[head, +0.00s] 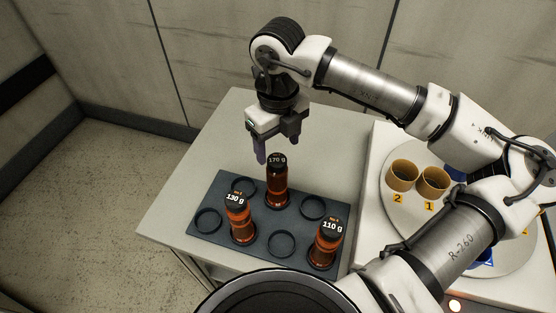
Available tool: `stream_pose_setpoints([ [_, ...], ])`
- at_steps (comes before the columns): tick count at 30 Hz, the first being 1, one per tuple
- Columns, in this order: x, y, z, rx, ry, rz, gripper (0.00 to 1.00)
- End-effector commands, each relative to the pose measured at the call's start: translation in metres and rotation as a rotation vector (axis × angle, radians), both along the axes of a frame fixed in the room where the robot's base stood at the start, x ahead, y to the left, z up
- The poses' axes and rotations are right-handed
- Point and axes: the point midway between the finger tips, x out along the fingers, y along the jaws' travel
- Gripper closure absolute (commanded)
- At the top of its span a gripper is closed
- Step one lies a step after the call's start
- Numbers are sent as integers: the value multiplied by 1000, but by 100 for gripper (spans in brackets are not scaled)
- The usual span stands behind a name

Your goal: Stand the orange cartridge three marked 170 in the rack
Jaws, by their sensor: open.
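The orange cartridge marked 170 g (277,183) stands upright in the back middle place of the dark rack (262,222). Its black cap with the white label faces up. My gripper (277,156) is open and empty, just above and slightly behind the cartridge's cap as seen in the head view. One finger shows left of the cap and the other is partly hidden. Whether a finger touches the cap cannot be told.
Cartridges marked 130 g (240,220) and 110 g (326,245) stand in the rack's front row. A round plate (403,216) with brown cups (402,176) lies right, beneath my arm. The grey table (190,190) is clear left of the rack.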

Motion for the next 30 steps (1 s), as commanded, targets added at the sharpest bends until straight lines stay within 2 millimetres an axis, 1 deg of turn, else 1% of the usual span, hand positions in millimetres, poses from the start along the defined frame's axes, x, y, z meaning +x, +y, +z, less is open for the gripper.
stream_pose_setpoints([
  [3, 1, 0, 18, -2, -1, -1, 34],
  [6, 0, 0, 28, -1, -1, 0, 34],
  [9, 0, 0, 33, 0, 0, 0, 34],
  [26, 0, 0, 34, 2, 1, 1, 34],
  [28, -1, 7, 35, 19, 3, 17, 34],
  [29, -3, 14, 36, 37, 5, 34, 34],
  [30, -5, 27, 38, 73, 8, 65, 34],
])
